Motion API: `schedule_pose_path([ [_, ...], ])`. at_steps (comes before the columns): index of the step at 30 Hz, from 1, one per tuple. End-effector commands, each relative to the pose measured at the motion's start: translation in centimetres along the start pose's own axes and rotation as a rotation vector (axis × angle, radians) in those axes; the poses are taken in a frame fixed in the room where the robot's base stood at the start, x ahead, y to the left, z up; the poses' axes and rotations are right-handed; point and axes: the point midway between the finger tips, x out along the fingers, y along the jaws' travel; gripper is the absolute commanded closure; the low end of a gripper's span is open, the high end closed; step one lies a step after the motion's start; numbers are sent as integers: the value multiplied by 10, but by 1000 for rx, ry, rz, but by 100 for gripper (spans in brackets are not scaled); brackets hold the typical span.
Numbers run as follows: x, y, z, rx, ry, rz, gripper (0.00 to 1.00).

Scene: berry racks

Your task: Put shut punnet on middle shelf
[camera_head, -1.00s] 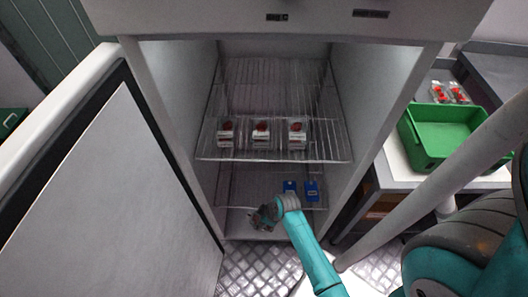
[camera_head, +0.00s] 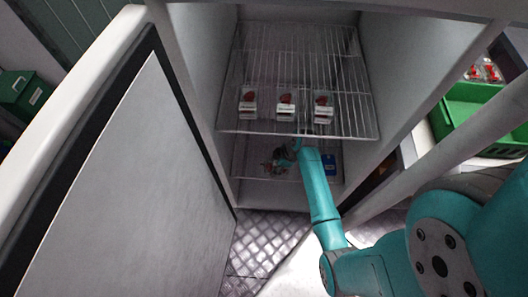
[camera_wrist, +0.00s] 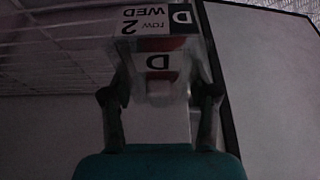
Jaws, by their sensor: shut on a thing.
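The punnet (camera_wrist: 150,22) is in the jaws of my gripper (camera_wrist: 160,98). In the head view my gripper (camera_head: 280,160) is inside the open cabinet, below the upper wire shelf (camera_head: 300,60) and over the lower shelf (camera_head: 245,168). The punnet is too small and dark to make out there. I cannot tell whether it touches the shelf.
Three labelled punnets (camera_head: 286,104) stand in a row on the upper shelf's front part. A blue box (camera_head: 329,164) is right of my arm on the lower level. The open door (camera_head: 110,190) is at left. A green crate (camera_head: 465,105) stands at right. The lower shelf's left side looks clear.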

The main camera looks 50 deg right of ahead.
Motion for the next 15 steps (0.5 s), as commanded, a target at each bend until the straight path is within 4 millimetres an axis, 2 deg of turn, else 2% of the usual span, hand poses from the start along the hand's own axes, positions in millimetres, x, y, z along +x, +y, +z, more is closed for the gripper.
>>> schedule_pose_path([
  [3, 6, 24, -18, -3, 1, 2, 79],
  [9, 16, 54, -41, -2, 0, 1, 79],
  [15, 21, 66, -50, 0, 0, 1, 79],
])
